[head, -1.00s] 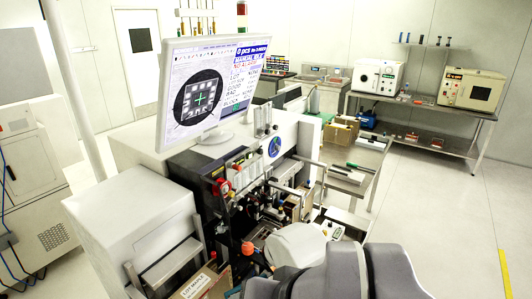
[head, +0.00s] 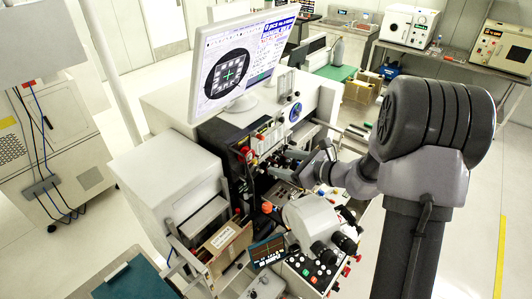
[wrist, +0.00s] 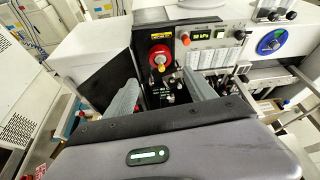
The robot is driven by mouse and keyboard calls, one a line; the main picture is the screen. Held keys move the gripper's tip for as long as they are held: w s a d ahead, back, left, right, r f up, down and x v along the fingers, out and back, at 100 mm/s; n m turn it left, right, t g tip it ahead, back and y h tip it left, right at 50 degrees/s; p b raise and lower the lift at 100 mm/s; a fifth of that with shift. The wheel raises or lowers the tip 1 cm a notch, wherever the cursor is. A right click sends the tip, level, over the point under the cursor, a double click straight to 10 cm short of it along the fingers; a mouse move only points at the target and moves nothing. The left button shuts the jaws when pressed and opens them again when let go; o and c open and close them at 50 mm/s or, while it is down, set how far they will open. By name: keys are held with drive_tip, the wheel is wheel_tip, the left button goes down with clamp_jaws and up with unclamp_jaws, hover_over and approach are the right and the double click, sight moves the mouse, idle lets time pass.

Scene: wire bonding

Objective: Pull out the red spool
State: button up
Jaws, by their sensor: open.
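The red spool (wrist: 158,52) sits on the front of the bonding machine in the wrist view, with a yellow centre facing me and a yellow label above it. In the head view the same spool (head: 246,153) shows small at the machine's dark front face. My gripper (wrist: 161,88) is open, its two grey fingers pointing toward the spool, one to each side below it. Nothing is between the fingers, and the spool looks apart from them. In the head view my gripper (head: 281,172) reaches in from the right, partly lost among the machine parts.
The monitor (head: 243,65) stands above the machine. The microscope head (head: 310,220) and a button panel (head: 310,268) are below my arm. A black panel (wrist: 112,68) borders the spool's left. A gauge and red button (wrist: 186,39) sit to its right.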

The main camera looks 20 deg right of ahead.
sight(251, 156)
drive_tip(key=p+x, duration=0.1)
drive_tip(key=x, duration=1.4)
drive_tip(key=shift+w+a+f+p, duration=0.15)
drive_tip(key=shift+w+p, duration=0.1)
drive_tip(key=shift+p, duration=0.15)
drive_tip(key=c, duration=1.1)
drive_tip(key=shift+s+d+b, duration=0.35)
drive_tip(key=shift+s+d, duration=0.3)
drive_tip(key=shift+s, duration=0.25)
drive_tip(key=shift+s+d+b, duration=0.35)
drive_tip(key=shift+s+d, duration=0.3)
drive_tip(key=shift+s, duration=0.25)
drive_tip(key=shift+s+d+b, duration=0.35)
drive_tip(key=shift+s+d, duration=0.3)
drive_tip(key=shift+s, duration=0.25)
